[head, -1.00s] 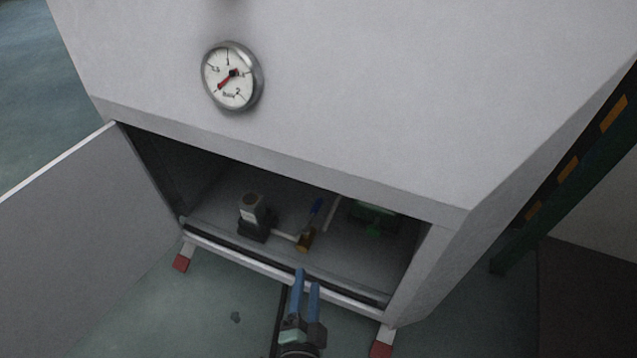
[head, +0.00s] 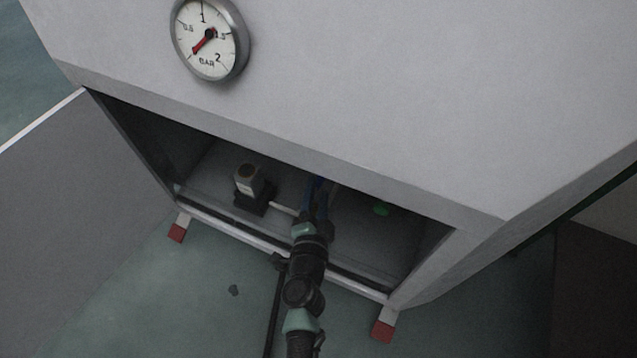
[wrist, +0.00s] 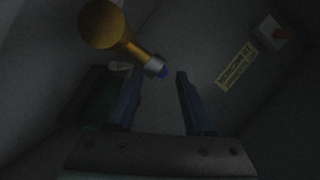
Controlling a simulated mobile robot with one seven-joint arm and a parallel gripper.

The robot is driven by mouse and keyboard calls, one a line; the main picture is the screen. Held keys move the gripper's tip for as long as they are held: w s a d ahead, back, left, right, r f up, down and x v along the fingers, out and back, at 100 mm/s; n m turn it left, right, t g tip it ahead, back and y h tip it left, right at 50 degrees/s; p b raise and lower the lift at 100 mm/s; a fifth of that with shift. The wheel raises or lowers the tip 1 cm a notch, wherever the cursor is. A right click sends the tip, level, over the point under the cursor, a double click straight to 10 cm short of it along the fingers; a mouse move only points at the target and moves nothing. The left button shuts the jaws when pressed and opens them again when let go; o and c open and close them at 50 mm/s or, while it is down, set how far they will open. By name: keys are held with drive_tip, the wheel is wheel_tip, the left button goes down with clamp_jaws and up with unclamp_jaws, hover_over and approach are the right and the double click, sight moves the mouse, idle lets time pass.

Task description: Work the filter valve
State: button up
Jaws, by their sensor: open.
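In the head view my gripper (head: 317,203) reaches inside the low cabinet opening and covers most of the valve. A bit of blue shows at the fingertips there, and I cannot tell handle from finger. Touching or apart is unclear.
The cabinet (head: 330,110) has its door (head: 80,200) open at left. A small pump-like unit (head: 248,182) stands left of my gripper; a green part (head: 381,209) is to its right. The front rail (head: 235,240) lies under my arm. A yellow label (wrist: 237,67) shows inside.

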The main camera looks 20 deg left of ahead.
sight(318, 190)
drive_tip(key=shift+b+x, duration=0.4)
drive_tip(key=shift+x, duration=1.5)
drive_tip(key=shift+s, duration=0.1)
drive_tip(key=shift+c, duration=0.2)
clamp_jaws()
